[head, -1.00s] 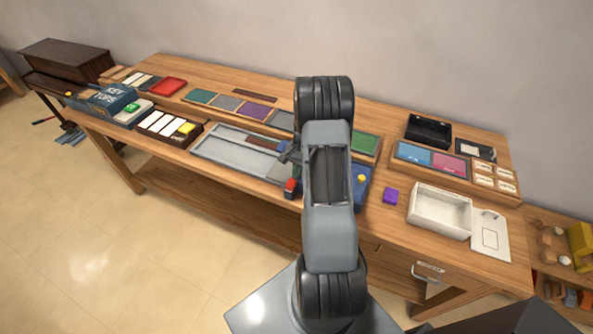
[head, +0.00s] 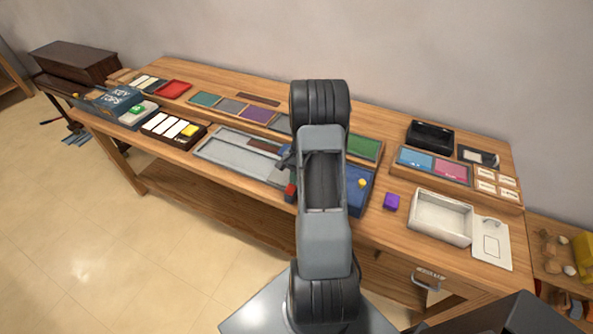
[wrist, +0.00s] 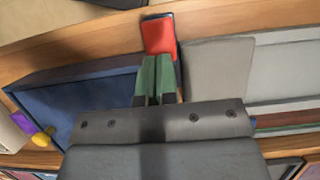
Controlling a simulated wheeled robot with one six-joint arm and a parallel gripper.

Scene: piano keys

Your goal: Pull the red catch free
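The red catch (wrist: 160,37) is a small red block with a dark edge, just beyond my fingertips in the wrist view. In the head view the red catch (head: 290,192) shows at the table's front edge, left of my arm. My gripper (wrist: 157,62) has its two green fingers side by side, with almost no gap. Their tips reach the near edge of the catch; I cannot see any part of it between them. A blue tray (wrist: 75,110) with a yellow knob (wrist: 42,137) lies left of the fingers; the blue tray (head: 357,190) is partly hidden by my arm in the head view.
A grey tray (head: 225,157) lies left of the catch. A purple cube (head: 391,202) and a white box (head: 441,234) stand to the right. Coloured panels line the table's back. The wooden front edge (wrist: 90,42) runs close to the catch.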

